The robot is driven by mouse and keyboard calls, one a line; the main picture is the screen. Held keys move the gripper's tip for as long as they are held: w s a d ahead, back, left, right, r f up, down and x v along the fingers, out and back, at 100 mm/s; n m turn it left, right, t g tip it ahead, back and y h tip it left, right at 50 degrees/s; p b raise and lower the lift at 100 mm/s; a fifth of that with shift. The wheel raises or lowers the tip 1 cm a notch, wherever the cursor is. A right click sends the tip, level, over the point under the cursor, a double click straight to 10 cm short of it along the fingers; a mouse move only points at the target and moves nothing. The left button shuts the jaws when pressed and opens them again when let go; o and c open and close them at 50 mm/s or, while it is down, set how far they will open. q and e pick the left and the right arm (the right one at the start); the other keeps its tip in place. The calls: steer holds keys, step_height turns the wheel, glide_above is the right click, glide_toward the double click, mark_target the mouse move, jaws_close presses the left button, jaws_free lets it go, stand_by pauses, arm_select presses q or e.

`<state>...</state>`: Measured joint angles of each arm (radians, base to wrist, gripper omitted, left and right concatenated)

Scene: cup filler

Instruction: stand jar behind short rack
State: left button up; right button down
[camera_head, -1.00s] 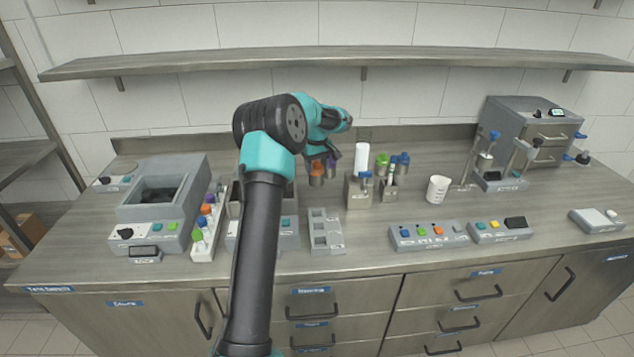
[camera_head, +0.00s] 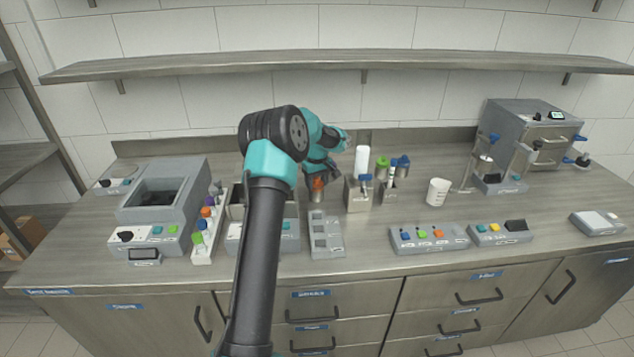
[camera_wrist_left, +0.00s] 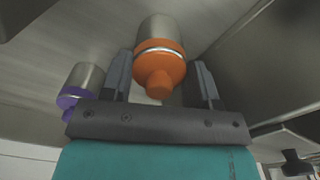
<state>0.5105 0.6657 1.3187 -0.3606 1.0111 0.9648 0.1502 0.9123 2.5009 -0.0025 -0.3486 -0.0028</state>
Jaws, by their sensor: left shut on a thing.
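The jar (camera_wrist_left: 160,28) is a grey metal one with an orange cap, between the two fingers of my left gripper (camera_wrist_left: 162,80) in the left wrist view. My left gripper is shut on it. In the head view this jar (camera_head: 318,195) shows below my gripper, just behind a low grey rack (camera_head: 327,238) with three square openings, probably the short rack. I cannot tell if its base touches the counter. My right gripper is not in view.
A white rack (camera_head: 205,251) with coloured caps stands to the left. A white beaker (camera_head: 437,191) stands further right. A shelf (camera_head: 340,65) hangs above.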

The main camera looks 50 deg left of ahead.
arm_select(q)
steer(key=o, duration=1.3)
steer(key=shift+f, duration=0.1)
steer(key=shift+c, duration=0.2)
step_height(320, 180, up, 12)
